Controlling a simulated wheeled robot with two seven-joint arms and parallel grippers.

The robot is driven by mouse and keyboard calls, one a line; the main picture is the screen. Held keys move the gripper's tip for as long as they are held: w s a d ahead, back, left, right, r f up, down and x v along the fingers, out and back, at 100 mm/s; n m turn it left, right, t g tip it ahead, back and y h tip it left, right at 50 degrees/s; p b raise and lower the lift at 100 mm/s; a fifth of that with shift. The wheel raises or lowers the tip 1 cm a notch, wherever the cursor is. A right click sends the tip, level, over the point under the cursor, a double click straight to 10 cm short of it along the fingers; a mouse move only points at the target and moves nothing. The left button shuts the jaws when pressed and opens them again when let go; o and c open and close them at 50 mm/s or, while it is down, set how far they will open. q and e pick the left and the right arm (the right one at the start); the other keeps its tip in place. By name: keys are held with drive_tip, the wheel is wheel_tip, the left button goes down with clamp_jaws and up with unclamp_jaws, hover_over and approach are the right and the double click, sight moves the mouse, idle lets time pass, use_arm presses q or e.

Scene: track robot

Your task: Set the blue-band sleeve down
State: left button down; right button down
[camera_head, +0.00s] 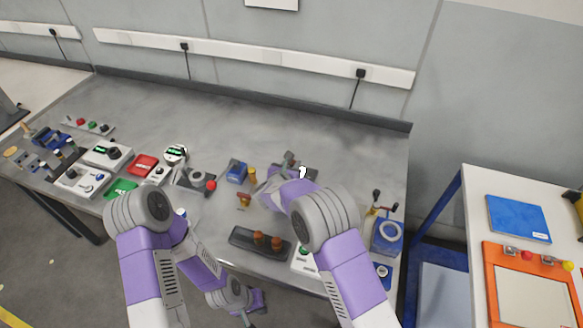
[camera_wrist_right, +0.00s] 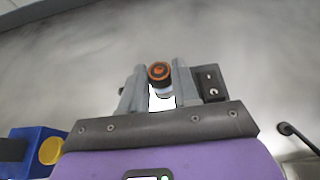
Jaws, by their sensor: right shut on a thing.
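My right gripper (camera_wrist_right: 158,78) is shut on a small upright cylindrical piece (camera_wrist_right: 158,71), which has a black and orange ringed end and a pale body. A small white and blue piece (camera_head: 181,212) shows beside my left arm. My left gripper (camera_head: 254,307) is low, by the bench's front side; its fingers are unclear.
A dark block (camera_wrist_right: 211,82) stands just right of the right fingers. A blue boxed device (camera_head: 387,236) stands at the right. The bench's back (camera_head: 270,115) is clear.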

drive_tip(key=shift+f, duration=0.3)
drive_tip(key=shift+r, duration=0.1)
drive_tip(key=shift+f, duration=0.25)
drive_tip(key=c, duration=0.8)
unclamp_jaws()
drive_tip(key=shift+r, duration=0.1)
drive_tip(key=shift+r, duration=0.1)
